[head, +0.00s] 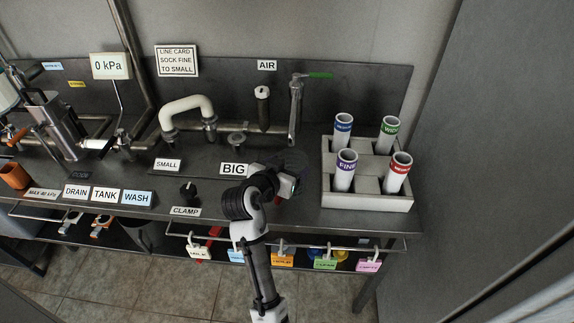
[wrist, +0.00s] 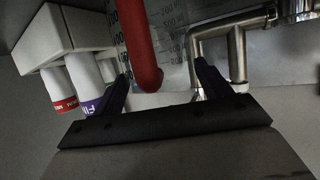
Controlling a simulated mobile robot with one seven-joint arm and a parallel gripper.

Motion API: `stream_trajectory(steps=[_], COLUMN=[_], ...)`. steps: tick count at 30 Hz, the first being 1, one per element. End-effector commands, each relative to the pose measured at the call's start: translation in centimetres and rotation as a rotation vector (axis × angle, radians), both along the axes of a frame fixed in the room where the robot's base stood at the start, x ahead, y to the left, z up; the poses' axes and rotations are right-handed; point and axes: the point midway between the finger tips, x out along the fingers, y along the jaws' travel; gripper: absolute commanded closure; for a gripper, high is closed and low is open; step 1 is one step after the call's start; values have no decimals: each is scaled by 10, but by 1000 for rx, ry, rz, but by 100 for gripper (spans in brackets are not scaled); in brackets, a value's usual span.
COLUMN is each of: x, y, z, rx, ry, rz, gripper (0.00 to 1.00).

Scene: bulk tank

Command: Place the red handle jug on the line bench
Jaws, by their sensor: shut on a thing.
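The red handle jug (wrist: 178,45) is a clear jug with dark volume marks and a thick red handle (wrist: 138,45), in the wrist view. My gripper (wrist: 165,82) is shut on it, with the red handle between the two dark fingers. In the head view my gripper (head: 290,187) is over the line bench (head: 318,218), right of the BIG label. There the jug is mostly hidden by my arm or too clear to make out. I cannot tell whether its base touches the dark metal bench top.
A grey rack (head: 367,202) with several white tubes with coloured bands stands close on the right. A steel pipe with a green lever (head: 318,75) rises behind my gripper. A white hose (head: 187,105) and steel fittings are at the back. A rail with coloured tags runs along the front.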

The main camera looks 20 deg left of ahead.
Motion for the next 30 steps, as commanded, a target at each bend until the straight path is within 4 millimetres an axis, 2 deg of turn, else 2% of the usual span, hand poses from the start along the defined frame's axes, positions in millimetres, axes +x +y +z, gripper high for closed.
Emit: stream_trajectory(steps=[7,8,12,24,30], x=[0,0,0,-2,-34], y=[0,0,0,1,5], z=[-5,-4,-3,2,13], rx=[0,0,0,0,3], ry=[-1,0,0,-1,-3], rz=[0,0,0,1,3], gripper=[64,21,3,1,1])
